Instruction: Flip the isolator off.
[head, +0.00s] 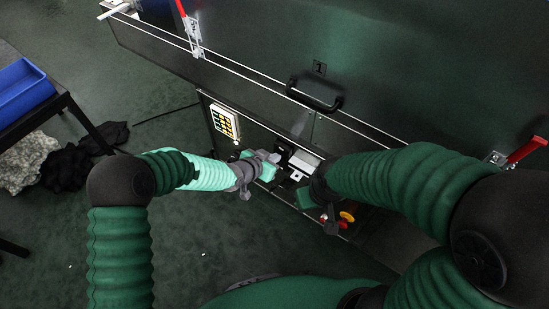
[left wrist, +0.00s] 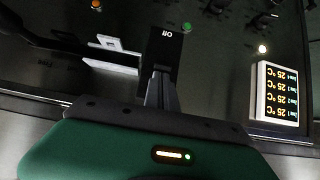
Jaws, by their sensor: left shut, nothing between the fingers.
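In the left wrist view a black block (left wrist: 163,48) with white lettering, upside down and seeming to read "Off", stands on the dark panel; it appears to be the isolator. My left gripper (left wrist: 164,88) is shut and empty, its fingertips at the block's lower edge in that view; I cannot tell whether they touch. In the head view my left gripper (head: 277,160) is at the panel, beside small black and white fittings (head: 300,160). My right gripper (head: 329,222) is low at the panel, partly hidden by its own arm; its jaws are unclear.
A display (left wrist: 278,92) with temperature readings is at the right of the wrist view; it also shows in the head view (head: 224,122). A black handle (head: 314,94) is above. A blue crate (head: 22,90) stands at left.

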